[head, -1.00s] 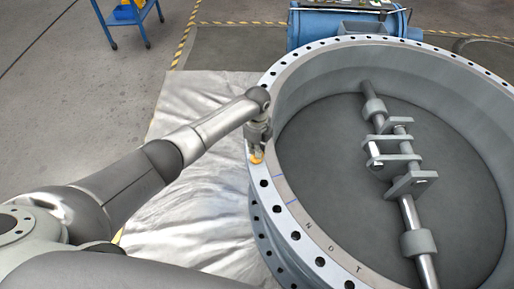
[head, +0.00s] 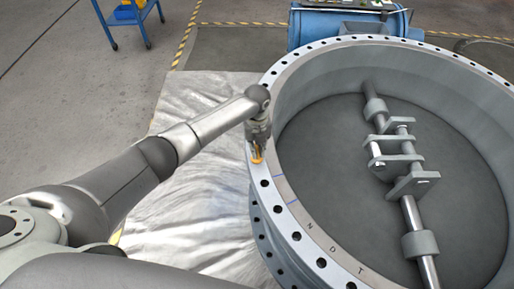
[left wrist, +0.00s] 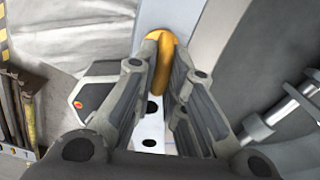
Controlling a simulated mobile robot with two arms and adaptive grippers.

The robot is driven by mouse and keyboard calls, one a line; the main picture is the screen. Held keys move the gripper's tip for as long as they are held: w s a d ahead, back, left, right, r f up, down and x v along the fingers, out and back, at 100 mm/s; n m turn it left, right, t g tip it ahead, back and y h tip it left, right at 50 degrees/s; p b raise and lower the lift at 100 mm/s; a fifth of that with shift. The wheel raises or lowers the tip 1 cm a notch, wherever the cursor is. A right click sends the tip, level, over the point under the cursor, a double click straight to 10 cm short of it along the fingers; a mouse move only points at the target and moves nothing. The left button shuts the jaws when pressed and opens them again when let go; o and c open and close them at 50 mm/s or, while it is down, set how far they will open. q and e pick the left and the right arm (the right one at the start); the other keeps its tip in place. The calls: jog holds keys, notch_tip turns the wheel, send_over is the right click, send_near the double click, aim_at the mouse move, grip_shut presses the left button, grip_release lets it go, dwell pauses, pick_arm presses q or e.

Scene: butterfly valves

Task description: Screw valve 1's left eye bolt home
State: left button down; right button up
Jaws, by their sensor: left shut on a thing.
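Valve 1 (head: 292,211) is a large grey ring with a flange full of bolt holes, lying flat with its disc and shaft inside. The orange eye bolt (head: 257,158) stands at the flange's left side. My left gripper (head: 257,151) is right above the flange and shut on the eye bolt. In the left wrist view the bolt's orange ring (left wrist: 163,62) shows between the two fingers (left wrist: 160,75). Its thread and its seat in the flange are hidden. My right gripper is not in view.
A silvery sheet (head: 190,215) covers the floor left of the valve. A blue machine (head: 345,22) stands behind the valve and a blue trolley (head: 130,14) at the back left. Inside the valve, the shaft (head: 411,215) with its brackets rises over the disc.

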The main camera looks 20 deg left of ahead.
aim_at(257, 147)
pick_arm(q)
jog(key=shift+r, duration=0.1)
dwell(0.4)
jog(key=c, duration=1.5)
grip_release()
notch_tip(257, 147, up, 12)
